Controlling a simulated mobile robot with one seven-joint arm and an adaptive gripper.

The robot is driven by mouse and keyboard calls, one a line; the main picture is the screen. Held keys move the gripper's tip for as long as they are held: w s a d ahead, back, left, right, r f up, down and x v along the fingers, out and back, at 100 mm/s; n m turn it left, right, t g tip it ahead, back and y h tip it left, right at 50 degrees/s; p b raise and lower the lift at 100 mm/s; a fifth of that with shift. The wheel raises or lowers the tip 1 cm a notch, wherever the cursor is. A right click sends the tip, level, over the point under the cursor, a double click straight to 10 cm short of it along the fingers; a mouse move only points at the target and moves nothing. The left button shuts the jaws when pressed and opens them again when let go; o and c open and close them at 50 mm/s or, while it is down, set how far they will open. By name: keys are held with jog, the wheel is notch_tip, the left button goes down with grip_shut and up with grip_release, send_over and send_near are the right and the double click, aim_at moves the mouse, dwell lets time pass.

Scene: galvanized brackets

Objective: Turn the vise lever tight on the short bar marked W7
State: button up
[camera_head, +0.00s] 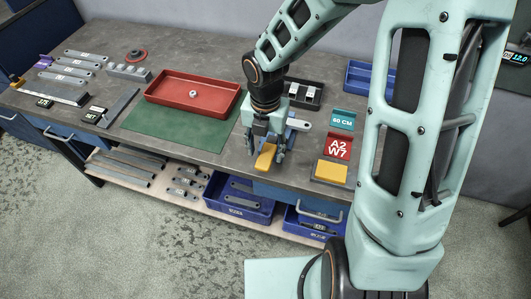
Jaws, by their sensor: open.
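My gripper (267,155) points down over the right part of the workbench, its fingers apart. A yellow lever-like piece (265,159) shows between and just in front of the fingers; I cannot tell whether they touch it.
A teal card (343,119) reads 60 CM; a yellow pad (331,172) lies in front. A red tray (175,90) and green mat (170,129) are left of my gripper. A black tray (306,95) and blue tray (362,79) stand behind. Blue bins (240,202) sit below.

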aim_at(266, 158)
notch_tip(266, 158, up, 10)
jog(key=shift+f, duration=0.25)
jog(key=shift+d, duration=0.1)
dwell(0.4)
